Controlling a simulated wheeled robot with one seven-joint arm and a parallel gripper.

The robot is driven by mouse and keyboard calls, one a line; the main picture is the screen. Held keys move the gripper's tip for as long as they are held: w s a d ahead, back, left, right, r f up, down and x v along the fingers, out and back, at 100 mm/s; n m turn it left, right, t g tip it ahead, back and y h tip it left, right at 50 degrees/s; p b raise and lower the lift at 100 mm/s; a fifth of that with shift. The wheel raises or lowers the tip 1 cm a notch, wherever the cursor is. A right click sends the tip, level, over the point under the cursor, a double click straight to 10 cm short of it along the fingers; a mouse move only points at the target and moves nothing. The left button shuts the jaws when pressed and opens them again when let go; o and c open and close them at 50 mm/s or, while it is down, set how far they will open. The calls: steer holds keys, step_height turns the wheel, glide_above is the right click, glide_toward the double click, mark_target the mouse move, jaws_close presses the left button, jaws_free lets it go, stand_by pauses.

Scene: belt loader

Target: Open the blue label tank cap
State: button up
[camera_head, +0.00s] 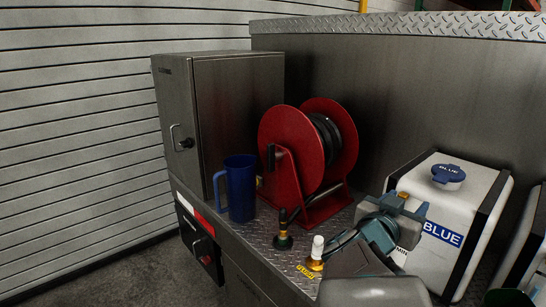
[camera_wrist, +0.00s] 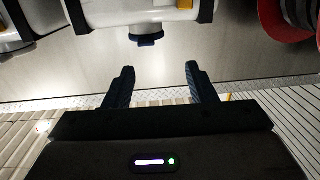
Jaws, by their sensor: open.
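The white tank (camera_head: 478,200) with black edges bears a "BLUE" label (camera_head: 442,234) and stands at the right in the head view. Its blue cap (camera_head: 449,174) sits on top of the tank. In the wrist view the tank (camera_wrist: 110,16) is at the top, and the blue cap (camera_wrist: 147,40) shows beyond the fingertips, slightly left of the middle between them. My gripper (camera_head: 408,198) is in front of the tank, left of the cap and apart from it. In the wrist view my gripper (camera_wrist: 159,70) is open with nothing between its fingers.
A red hose reel (camera_head: 290,135), a blue mug (camera_head: 239,188) and two small nozzle fittings stand on the metal deck (camera_head: 258,230) to the left. A grey cabinet (camera_head: 235,100) is behind them. Another white tank (camera_head: 535,245) is at the right edge. A metal wall (camera_head: 400,90) stands behind.

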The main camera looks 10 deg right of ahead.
mark_target(439, 180)
steer(key=shift+m+g+h, duration=0.4)
steer(key=shift+m+g, duration=0.1)
steer(key=shift+m, duration=0.1)
steer(key=b+x, duration=0.1)
steer(key=x, duration=0.3)
steer(key=s+b+x, duration=0.1)
steer(key=x, duration=0.4)
steer(key=b+x, duration=0.1)
steer(key=x, duration=0.4)
steer(key=shift+s+d+r+b, duration=0.15)
steer(key=shift+d+r+b, duration=0.15)
steer(key=shift+d+r, duration=0.05)
jaws_close()
steer(key=shift+r, duration=0.1)
